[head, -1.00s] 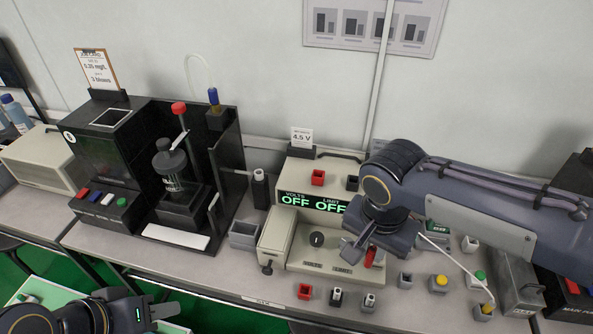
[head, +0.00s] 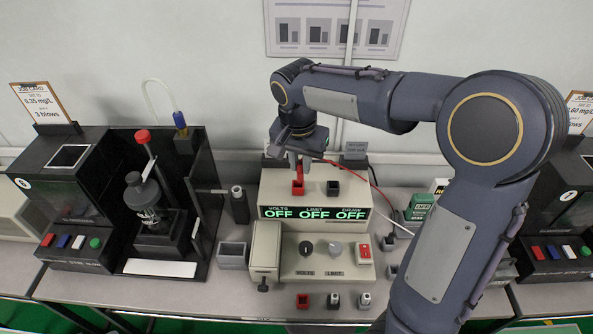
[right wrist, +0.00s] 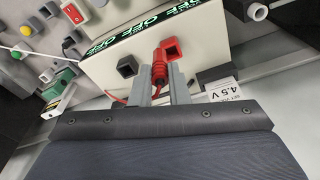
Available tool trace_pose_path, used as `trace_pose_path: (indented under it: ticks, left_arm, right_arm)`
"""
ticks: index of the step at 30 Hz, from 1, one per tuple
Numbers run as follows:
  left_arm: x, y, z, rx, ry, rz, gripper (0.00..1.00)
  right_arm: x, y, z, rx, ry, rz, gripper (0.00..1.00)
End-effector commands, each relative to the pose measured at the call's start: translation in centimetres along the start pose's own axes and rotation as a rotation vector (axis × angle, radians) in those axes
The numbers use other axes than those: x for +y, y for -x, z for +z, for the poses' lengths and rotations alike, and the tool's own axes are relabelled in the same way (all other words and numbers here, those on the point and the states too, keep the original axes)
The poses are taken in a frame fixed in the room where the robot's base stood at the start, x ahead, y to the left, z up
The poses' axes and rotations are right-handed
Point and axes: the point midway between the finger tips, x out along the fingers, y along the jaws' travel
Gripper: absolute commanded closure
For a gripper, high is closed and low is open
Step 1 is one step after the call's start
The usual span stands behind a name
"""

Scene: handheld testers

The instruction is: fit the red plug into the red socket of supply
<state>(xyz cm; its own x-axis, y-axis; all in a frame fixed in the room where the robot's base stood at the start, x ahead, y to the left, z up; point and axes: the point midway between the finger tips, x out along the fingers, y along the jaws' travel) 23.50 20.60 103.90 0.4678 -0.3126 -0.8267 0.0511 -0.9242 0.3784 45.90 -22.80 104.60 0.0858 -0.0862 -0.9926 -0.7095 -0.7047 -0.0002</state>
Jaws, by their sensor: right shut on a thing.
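The supply (head: 318,190) is a cream box with a green display reading OFF three times. My right gripper (head: 297,166) is above its top, shut on the red plug (right wrist: 159,72), whose red lead trails away to the right in the head view. In the right wrist view the red socket (right wrist: 171,47) is a square red block just beyond the plug's end. The plug's end meets or overlaps the socket; I cannot tell whether it is inside. In the head view plug and socket merge into one red patch. The black socket (head: 333,188) stands empty beside it. My left gripper is out of view.
A card reading 4.5 V (right wrist: 222,88) stands close beside the gripper. A black tester (head: 80,210) stands on the left. A panel with two knobs and a red switch (head: 363,251) lies in front of the supply. A green box (head: 420,207) stands to the right.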

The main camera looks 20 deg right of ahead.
Motion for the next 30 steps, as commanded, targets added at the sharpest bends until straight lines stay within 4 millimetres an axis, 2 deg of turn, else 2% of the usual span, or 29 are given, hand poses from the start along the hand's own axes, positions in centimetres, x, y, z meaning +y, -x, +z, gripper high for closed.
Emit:
trace_pose_path:
  ticks: [3, 13, 18, 30]
  left_arm:
    - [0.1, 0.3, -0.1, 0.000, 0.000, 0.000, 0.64]
    - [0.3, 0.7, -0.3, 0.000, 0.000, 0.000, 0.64]
    - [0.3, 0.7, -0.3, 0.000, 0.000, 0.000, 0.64]
    - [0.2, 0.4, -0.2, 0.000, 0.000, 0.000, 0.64]
  right_arm:
    - [-0.8, -2.4, -1.2, -0.003, 0.000, 0.006, 1.00]
    - [-1.9, -5.4, -2.8, -0.003, -0.001, 0.004, 1.00]
    - [-1.9, -7.8, -2.5, -0.002, 0.002, 0.003, 1.00]
    - [-1.9, -8.6, -2.4, 0.000, 0.001, 0.001, 1.00]
